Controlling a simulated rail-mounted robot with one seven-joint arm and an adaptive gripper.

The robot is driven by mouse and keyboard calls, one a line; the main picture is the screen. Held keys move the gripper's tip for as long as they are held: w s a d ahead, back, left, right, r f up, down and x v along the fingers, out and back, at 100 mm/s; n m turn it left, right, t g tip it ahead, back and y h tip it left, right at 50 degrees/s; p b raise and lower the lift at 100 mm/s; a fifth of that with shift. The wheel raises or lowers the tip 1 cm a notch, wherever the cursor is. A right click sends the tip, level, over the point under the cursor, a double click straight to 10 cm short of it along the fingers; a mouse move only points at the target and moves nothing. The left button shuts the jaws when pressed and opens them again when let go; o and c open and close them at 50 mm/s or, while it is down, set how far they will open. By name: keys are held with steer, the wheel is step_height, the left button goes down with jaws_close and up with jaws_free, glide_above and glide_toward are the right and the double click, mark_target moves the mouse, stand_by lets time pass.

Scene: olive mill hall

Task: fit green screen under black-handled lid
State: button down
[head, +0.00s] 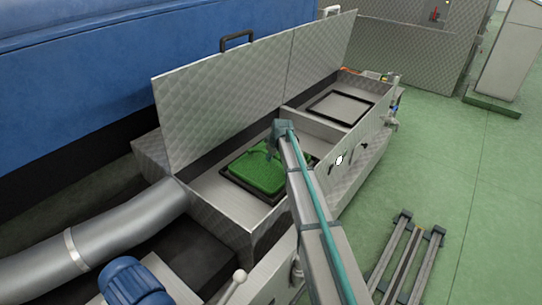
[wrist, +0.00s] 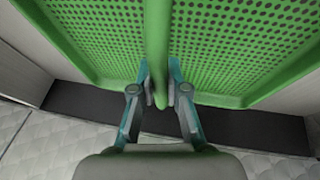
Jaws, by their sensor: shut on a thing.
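The green screen (head: 256,170) is a perforated panel with a raised rim and a middle bar. In the head view it is in the near compartment (head: 212,191) of the metal box, over a black frame (head: 234,187). I cannot tell whether it rests flat on the frame. My gripper (wrist: 160,88) is shut on the screen's middle bar (wrist: 157,45). In the head view my gripper (head: 272,150) is partly hidden by my arm. The black-handled lid (head: 218,105) stands open behind the near compartment, its black handle (head: 236,39) at the top edge.
A second lid (head: 322,50) stands open beside it, over the far compartment with an empty black frame (head: 341,107). A divider wall (head: 314,130) separates the compartments. A silver pipe (head: 120,232) and blue motor (head: 134,283) are at front left. Rails (head: 410,262) lie on the green floor at right.

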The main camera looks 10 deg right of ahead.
steer(key=shift+f, duration=0.4)
steer(key=c, duration=1.1)
jaws_free()
steer(key=v, duration=1.2)
